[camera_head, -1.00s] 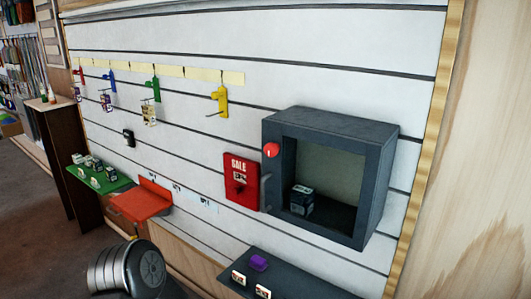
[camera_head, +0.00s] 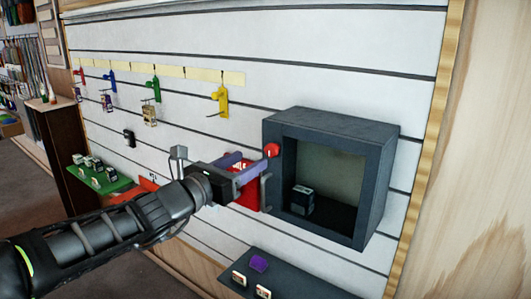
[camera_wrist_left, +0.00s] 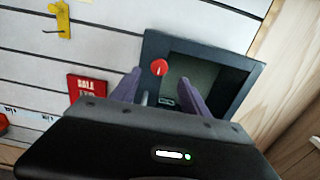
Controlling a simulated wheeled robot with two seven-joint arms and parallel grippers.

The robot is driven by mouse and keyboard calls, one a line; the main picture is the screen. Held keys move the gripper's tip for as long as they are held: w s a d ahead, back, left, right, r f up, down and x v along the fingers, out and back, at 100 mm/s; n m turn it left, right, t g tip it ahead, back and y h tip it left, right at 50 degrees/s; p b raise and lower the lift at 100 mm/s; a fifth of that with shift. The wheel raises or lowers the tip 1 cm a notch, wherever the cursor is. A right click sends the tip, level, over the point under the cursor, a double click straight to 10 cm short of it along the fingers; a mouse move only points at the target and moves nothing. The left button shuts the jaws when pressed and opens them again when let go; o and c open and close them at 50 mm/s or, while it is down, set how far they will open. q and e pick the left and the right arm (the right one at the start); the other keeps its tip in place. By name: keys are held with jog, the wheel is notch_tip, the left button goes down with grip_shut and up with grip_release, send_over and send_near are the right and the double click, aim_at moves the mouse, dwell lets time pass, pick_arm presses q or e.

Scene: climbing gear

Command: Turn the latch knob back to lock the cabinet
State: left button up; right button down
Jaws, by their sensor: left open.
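The dark grey cabinet (camera_head: 345,130) is fixed to the slatted wall, with a see-through front and a small dark box (camera_head: 303,199) inside. Its red round latch knob (camera_head: 272,150) sits at the upper left of the front frame; it also shows in the left wrist view (camera_wrist_left: 159,67) with a small pale mark on it. A grey handle (camera_head: 266,191) is below the knob. My left gripper (camera_head: 256,166) is open, its purple fingers pointing at the knob. In the left wrist view the knob appears between the fingertips, a little beyond them. My right gripper is not in view.
A red sale sign (camera_wrist_left: 88,87) hangs left of the cabinet, partly behind my left gripper in the head view. Coloured hooks, including a yellow one (camera_head: 220,99), are on the wall at left.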

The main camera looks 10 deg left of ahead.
aim_at(269, 150)
pick_arm(q)
jog(key=shift+f, duration=0.1)
jog(key=shift+p+x, duration=0.4)
jog(key=shift+x, duration=3.55)
grip_shut()
